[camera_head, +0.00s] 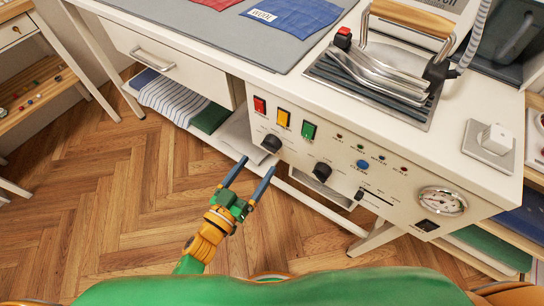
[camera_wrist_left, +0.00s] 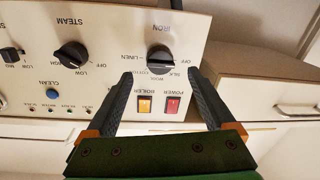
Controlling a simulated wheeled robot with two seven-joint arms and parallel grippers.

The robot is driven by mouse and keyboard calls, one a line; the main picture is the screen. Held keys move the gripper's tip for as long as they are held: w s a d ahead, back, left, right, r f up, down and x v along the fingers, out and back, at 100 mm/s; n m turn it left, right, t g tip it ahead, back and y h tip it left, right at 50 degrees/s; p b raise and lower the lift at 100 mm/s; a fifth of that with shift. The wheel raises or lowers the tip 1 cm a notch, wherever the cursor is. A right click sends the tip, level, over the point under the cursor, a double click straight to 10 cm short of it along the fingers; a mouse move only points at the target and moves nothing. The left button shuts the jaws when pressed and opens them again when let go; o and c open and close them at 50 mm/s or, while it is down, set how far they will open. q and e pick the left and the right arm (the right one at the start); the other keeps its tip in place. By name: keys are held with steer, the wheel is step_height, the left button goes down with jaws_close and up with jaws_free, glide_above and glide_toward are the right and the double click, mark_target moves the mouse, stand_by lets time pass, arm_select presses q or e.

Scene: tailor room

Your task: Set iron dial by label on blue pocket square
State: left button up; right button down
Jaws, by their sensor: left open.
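A blue pocket square (camera_head: 290,22) lies on the grey mat at the table's back, with a white label (camera_head: 263,16) that appears to read WOOL. The black iron dial (camera_head: 271,143) is at the left of the white front panel, below the coloured switches. The upside-down left wrist view shows the iron dial (camera_wrist_left: 160,61) with OFF, SILK, LINEN and smaller marks around it; its exact setting is unclear. My left gripper (camera_head: 258,163) is open, its fingertips just short of the dial. In the wrist view the fingers (camera_wrist_left: 160,74) stand either side of it, apart from it. My right gripper is out of view.
The steam knob (camera_head: 322,170) and blue clean button (camera_head: 363,164) are right of the dial. Red, yellow and green switches (camera_head: 283,117) sit above. A metal iron (camera_head: 385,70) rests on its stand. A drawer (camera_head: 160,55) and shelf with folded cloth (camera_head: 180,100) are left.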

mark_target(268, 149)
arm_select(q)
steer(key=x, duration=0.6)
steer(key=shift+w+d+r+b, duration=0.1)
steer(key=shift+w+r+b, duration=0.15)
steer(key=shift+r+b, duration=0.05)
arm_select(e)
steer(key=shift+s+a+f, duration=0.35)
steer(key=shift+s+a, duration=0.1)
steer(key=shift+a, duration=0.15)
arm_select(q)
steer(key=shift+c, duration=0.2)
steer(key=c, duration=1.3)
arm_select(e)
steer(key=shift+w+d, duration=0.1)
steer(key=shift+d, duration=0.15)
